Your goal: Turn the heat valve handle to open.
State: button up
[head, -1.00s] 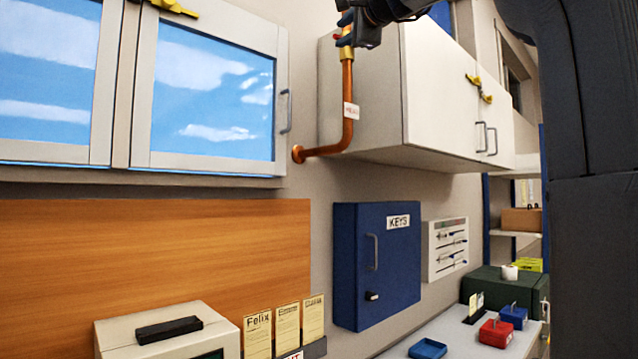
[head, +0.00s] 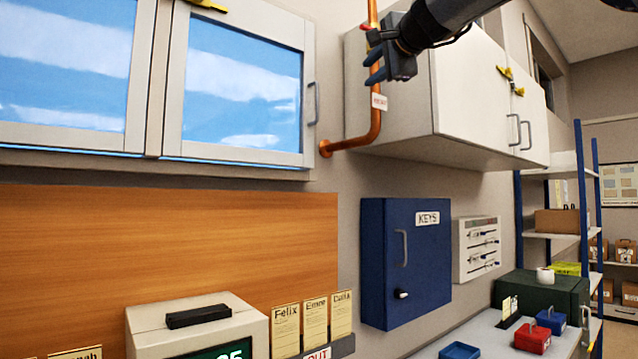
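A copper pipe (head: 374,126) with a white heat tag (head: 379,102) comes out of the wall and rises beside the white cupboard. A small red part (head: 366,29), perhaps of the valve handle, shows beside the pipe above my fingers. The rest of the valve is hidden behind my gripper, so its handle position cannot be seen. My gripper (head: 373,64) is in front of the pipe above the tag. Its two blue-tipped fingers point left and look apart, one above the other, with nothing clearly between them. Contact with the valve cannot be told.
The white wall cupboard (head: 485,85) is close behind and right of my gripper. A glazed cabinet (head: 310,140) hangs to the left. A blue key box (head: 405,270) and a white key rack (head: 476,250) are on the wall below. The space under the pipe bend is free.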

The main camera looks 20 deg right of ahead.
jog(key=w+a+f+n+g, duration=0.1)
jog(key=w+f+g, duration=0.1)
jog(key=f, duration=1.1)
jog(key=w+a+f+n+g+b, duration=0.1)
jog(key=w+f, duration=0.3)
jog(key=f, duration=0.9)
jog(key=shift+w+a+n+g+y+b, duration=0.3)
jog(key=shift+n+g+y, duration=0.1)
jog(key=shift+n+g, duration=0.4)
jog(key=shift+f, duration=0.1)
